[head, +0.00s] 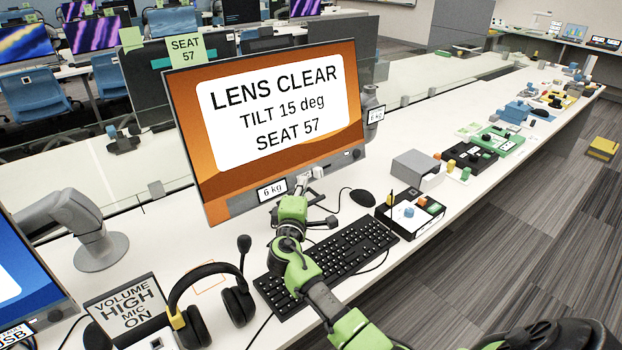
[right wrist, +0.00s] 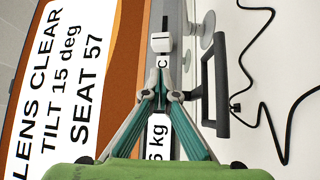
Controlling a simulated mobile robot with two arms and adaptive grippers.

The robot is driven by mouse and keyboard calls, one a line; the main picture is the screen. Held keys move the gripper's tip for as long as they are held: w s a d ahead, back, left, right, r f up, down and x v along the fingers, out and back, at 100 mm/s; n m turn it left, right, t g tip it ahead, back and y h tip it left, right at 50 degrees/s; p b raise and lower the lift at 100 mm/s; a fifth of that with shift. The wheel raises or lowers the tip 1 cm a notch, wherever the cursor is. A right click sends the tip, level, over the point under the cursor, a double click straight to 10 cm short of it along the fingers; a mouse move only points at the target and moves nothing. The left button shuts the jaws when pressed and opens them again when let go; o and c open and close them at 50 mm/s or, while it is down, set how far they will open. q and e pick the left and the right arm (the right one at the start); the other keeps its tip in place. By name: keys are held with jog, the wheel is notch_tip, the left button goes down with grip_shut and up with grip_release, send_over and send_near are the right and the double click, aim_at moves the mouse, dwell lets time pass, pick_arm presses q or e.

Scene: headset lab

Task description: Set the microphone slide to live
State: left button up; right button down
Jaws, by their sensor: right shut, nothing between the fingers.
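A small white block (head: 317,172) sits on the lower bezel of the monitor (head: 343,163), right of the "6 kg" label (head: 272,190); it may be the microphone slide, but I cannot tell. In the right wrist view this white block (right wrist: 161,42) lies just past the fingertips, with a dark slot beyond it. My right gripper (head: 304,183) is at the bezel, and in the right wrist view (right wrist: 162,93) its fingers are shut and empty. Lettering by the block is mostly hidden. A black headset (head: 238,304) with a boom microphone (head: 244,243) stands at the lower left. My left gripper is not in view.
A keyboard (head: 345,255) and mouse (head: 362,197) lie below the monitor. A black box with coloured blocks (head: 410,220) and a grey box (head: 416,165) are to the right. Cables cross the desk.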

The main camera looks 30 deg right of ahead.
aim_at(327, 165)
jog(key=shift+s+d+r, duration=0.1)
jog(key=shift+d+r, duration=0.05)
jog(key=shift+d, duration=0.95)
jog(key=shift+d+p, duration=0.3)
jog(key=shift+d, duration=0.05)
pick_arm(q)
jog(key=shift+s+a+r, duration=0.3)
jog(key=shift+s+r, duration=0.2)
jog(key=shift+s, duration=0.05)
